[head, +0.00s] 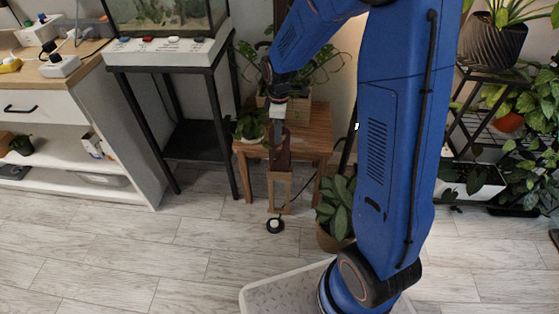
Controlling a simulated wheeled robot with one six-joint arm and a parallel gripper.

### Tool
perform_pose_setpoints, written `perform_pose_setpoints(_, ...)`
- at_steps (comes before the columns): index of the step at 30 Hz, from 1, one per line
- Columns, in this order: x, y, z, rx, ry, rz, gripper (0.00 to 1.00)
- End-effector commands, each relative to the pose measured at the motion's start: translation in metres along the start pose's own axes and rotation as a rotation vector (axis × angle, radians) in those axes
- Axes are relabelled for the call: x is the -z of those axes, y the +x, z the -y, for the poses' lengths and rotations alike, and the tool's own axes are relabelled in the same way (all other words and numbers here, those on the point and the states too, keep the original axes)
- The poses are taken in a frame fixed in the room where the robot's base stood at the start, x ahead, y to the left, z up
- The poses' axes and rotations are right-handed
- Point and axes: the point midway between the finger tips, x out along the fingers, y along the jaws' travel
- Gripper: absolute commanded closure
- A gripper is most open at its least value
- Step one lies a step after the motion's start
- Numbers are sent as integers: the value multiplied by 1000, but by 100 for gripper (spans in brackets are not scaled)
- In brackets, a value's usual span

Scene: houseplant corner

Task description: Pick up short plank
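My gripper (277,138) points down in front of the small wooden stool (310,125), left of centre in the head view. A dark brown, plank-like piece (281,158) hangs or stands upright right at the fingertips. A lighter wooden piece (280,190) shows directly below it, in front of the stool. I cannot tell which of these is the short plank. The fingers are small and overlap the brown piece, so I cannot tell whether they are open or shut on it.
A potted leafy plant (337,212) stands on the floor right of the stool, and a small round black-and-white object (275,225) lies in front. A black-framed tank stand (212,110) and a white cabinet (75,135) are left. The floor at front left is clear.

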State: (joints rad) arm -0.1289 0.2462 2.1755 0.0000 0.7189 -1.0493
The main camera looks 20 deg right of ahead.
Motion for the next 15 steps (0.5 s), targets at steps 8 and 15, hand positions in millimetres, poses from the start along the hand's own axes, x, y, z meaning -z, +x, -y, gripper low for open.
perform_pose_setpoints(8, -3, 36, 4, 3, 0, 2, 72)
perform_pose_setpoints(15, -3, 42, 4, 0, 0, 0, 72)
